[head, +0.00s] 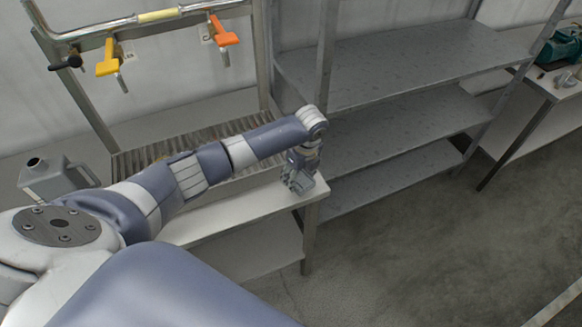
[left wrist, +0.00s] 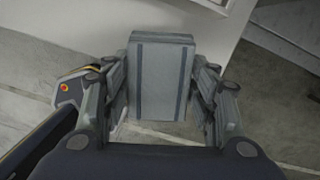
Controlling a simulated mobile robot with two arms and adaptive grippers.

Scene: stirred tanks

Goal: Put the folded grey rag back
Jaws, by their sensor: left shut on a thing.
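The folded grey rag (left wrist: 160,75), a flat grey block with darker stripes, fills the middle of the left wrist view. My left gripper (left wrist: 160,95) is shut on it, with one finger pressed to each side. In the head view my left gripper (head: 300,180) points down at the right end of the white table (head: 215,217). The rag is hard to make out from the gripper there. I cannot tell whether the rag touches the tabletop. My right gripper is not in view.
A grey jug (head: 55,180) stands at the left. A slatted grate (head: 185,140) lies behind my arm. Above hang a yellow valve handle (head: 107,58) and an orange one (head: 223,33). Empty grey shelves (head: 400,60) stand right of the table. The floor (head: 420,240) in front is clear.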

